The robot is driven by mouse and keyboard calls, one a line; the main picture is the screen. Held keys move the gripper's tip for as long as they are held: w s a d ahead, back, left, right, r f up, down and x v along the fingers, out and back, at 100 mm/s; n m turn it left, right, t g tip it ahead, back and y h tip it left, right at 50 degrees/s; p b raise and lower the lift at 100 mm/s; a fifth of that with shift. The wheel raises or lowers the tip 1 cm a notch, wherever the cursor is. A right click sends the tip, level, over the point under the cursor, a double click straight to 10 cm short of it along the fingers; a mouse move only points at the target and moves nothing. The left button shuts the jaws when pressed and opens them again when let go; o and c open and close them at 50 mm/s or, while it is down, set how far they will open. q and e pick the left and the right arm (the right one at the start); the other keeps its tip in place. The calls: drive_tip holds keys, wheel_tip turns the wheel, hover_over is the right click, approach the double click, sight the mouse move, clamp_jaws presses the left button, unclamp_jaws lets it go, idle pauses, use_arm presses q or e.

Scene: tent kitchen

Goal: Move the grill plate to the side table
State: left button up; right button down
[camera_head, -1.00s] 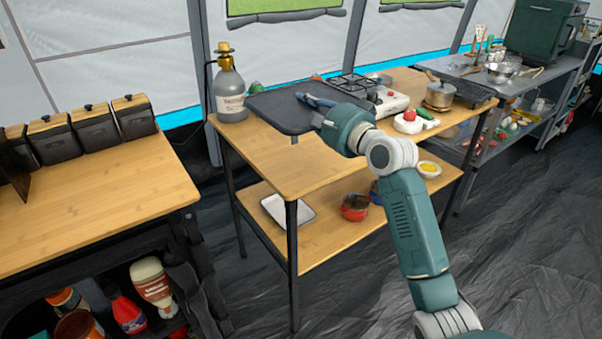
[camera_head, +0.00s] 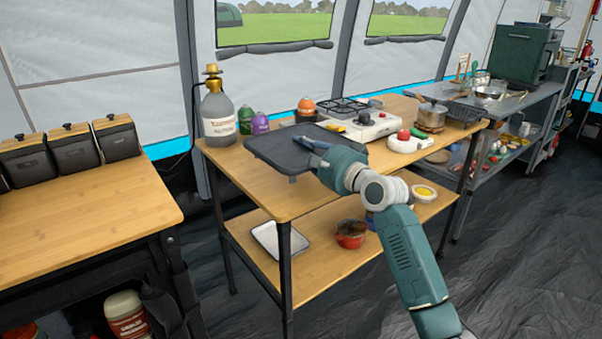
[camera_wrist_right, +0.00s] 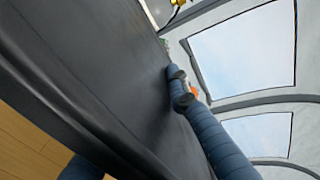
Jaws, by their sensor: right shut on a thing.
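The grill plate (camera_head: 275,150) is a flat dark slab over the left part of the two-shelf wooden table (camera_head: 240,180). My right gripper (camera_head: 312,143) is shut on its right edge. In the right wrist view the dark plate (camera_wrist_right: 110,80) fills much of the picture, with a blue finger of my right gripper (camera_wrist_right: 130,120) on either side of it. The plate looks roughly level; I cannot tell whether it touches the tabletop. My left gripper is not in view. Another wooden table (camera_head: 90,215) stands at the left; I cannot tell which one is the side table.
A grey bottle (camera_head: 218,115), a green canister (camera_head: 246,120) and a purple one (camera_head: 260,124) stand behind the plate.

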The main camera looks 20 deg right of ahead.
sight(301, 179)
drive_tip(key=shift+f+b, duration=0.3)
drive_tip(key=shift+f, duration=0.95)
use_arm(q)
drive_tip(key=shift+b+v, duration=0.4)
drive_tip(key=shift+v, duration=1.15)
use_arm(e)
drive_tip(key=shift+f, duration=1.35)
drive_tip(key=shift+f, duration=0.15)
drive_tip(key=c, duration=1.7)
unclamp_jaws()
drive_tip(key=shift+f, duration=0.15)
